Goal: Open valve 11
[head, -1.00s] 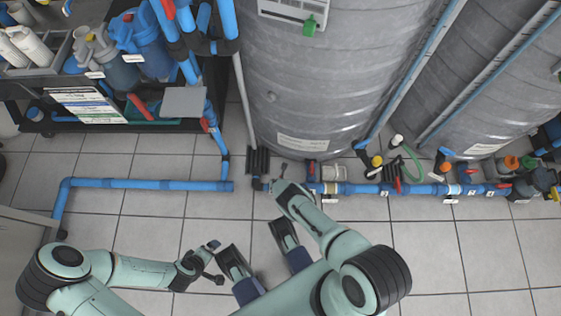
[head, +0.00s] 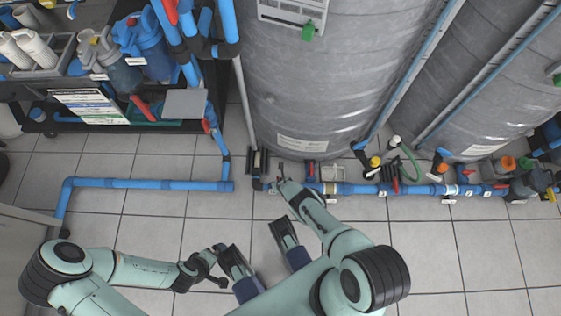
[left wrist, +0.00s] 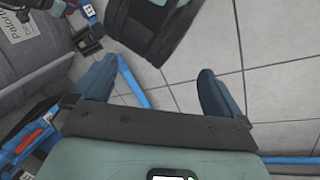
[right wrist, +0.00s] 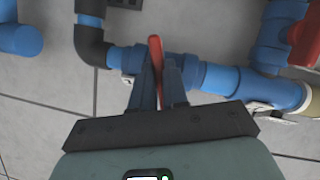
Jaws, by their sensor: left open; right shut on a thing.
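A red valve handle (right wrist: 155,47) stands between the fingertips of my right gripper (right wrist: 158,72) in the right wrist view. The gripper is shut on it, over a blue pipe (right wrist: 190,72) beside a black elbow. I cannot read a number on this valve. In the head view my right gripper (head: 279,180) is at the pipe low in front of the grey tank, and its handle is hidden there. My left gripper (left wrist: 155,85) is open and empty, with its two blue fingers wide apart. In the head view it is above the floor (head: 212,252).
Another red handle (right wrist: 304,42) is on the pipework right of my right gripper. The blue pipe run (head: 345,188) with more valves continues right along the tanks. The tiled floor (head: 460,250) is clear at right.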

